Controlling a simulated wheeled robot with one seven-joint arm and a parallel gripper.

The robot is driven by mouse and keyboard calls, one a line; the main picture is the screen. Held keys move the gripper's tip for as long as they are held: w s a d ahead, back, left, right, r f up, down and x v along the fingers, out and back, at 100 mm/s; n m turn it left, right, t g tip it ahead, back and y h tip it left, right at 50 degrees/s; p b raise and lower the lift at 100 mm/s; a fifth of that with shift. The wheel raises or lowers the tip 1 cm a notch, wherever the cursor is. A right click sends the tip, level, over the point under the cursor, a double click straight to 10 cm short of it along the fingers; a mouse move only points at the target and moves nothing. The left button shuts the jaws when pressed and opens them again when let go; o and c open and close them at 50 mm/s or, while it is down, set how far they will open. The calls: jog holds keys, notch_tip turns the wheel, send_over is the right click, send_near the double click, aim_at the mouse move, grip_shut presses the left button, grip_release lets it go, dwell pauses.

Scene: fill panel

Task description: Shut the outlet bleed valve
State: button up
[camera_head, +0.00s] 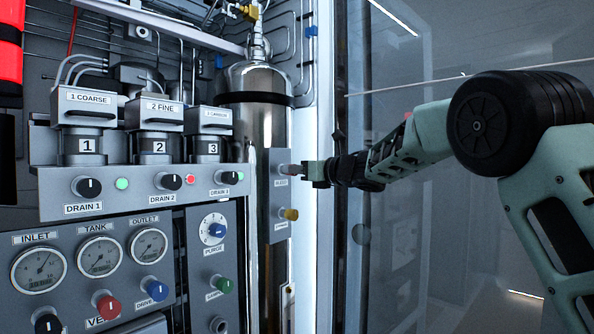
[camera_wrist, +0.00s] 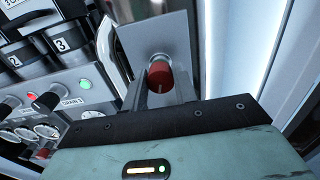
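I cannot read which knob is the outlet bleed valve.
The steel cylinder (camera_head: 262,130) stands behind the plate. To the left are the drain knobs (camera_head: 89,187), filter housings (camera_head: 158,115), gauges (camera_head: 99,256) and more coloured knobs. A glossy transparent panel (camera_head: 450,60) lies behind my arm at right. A yellow fitting (camera_head: 249,12) tops the cylinder.

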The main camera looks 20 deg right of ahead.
jog(key=shift+c, duration=1.3)
jog(key=shift+d+f+m+p, duration=0.1)
jog(key=shift+f+m+p, duration=0.1)
jog(key=shift+m+p, duration=6.05)
jog(key=shift+f+m+p, duration=0.15)
jog(key=shift+m+p, duration=2.3)
jog(key=shift+m, duration=7.5)
jog(key=shift+f, duration=0.1)
